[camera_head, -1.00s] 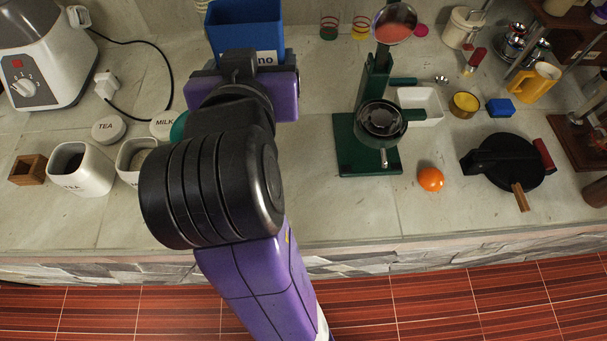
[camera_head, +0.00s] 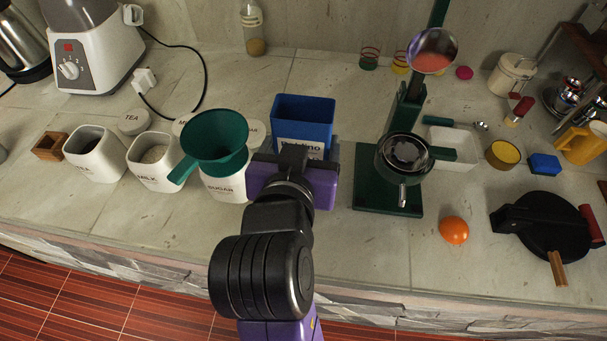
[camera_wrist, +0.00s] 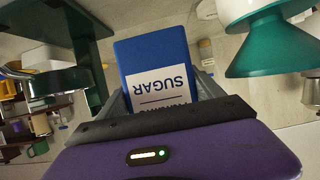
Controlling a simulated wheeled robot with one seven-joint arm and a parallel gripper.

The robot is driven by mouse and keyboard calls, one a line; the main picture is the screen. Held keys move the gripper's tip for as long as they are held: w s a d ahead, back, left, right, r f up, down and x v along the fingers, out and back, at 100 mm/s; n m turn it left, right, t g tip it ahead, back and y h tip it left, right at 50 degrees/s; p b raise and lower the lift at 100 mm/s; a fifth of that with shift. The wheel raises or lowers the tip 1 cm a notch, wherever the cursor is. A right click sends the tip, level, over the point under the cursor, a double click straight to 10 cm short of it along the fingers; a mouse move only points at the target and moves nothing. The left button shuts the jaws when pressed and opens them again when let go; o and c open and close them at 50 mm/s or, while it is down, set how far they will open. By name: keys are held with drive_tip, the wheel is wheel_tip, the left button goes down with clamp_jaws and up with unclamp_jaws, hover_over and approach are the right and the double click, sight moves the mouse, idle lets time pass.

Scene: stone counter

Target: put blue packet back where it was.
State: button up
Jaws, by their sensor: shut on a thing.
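The blue packet (camera_head: 303,112) is a box with a white label reading "SUGAR" in the wrist view. My gripper (camera_head: 310,160) is shut on it, and the packet stands about upright. In the wrist view the packet (camera_wrist: 152,50) sits between the two grey fingers (camera_wrist: 165,95). It is between the green funnel and the green juicer in the head view. Its lower part is hidden behind my gripper, so I cannot tell whether it touches the counter.
A green funnel (camera_head: 215,137) rests on the white sugar canister (camera_head: 226,186) close to the left. A green juicer (camera_head: 388,194) stands to the right, with an orange (camera_head: 454,230) beside it. Milk (camera_head: 152,160) and tea (camera_head: 95,153) canisters are further left. Bare counter lies behind the packet.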

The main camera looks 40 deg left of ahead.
wheel_tip(320, 180, down, 9)
drive_tip(key=shift+r+b, duration=0.1)
drive_tip(key=shift+b, duration=0.2)
drive_tip(key=shift+f, duration=0.25)
drive_tip(key=o, duration=1.8)
drive_tip(key=shift+r, duration=0.25)
drive_tip(key=v, duration=1.2)
drive_tip(key=shift+f, duration=0.1)
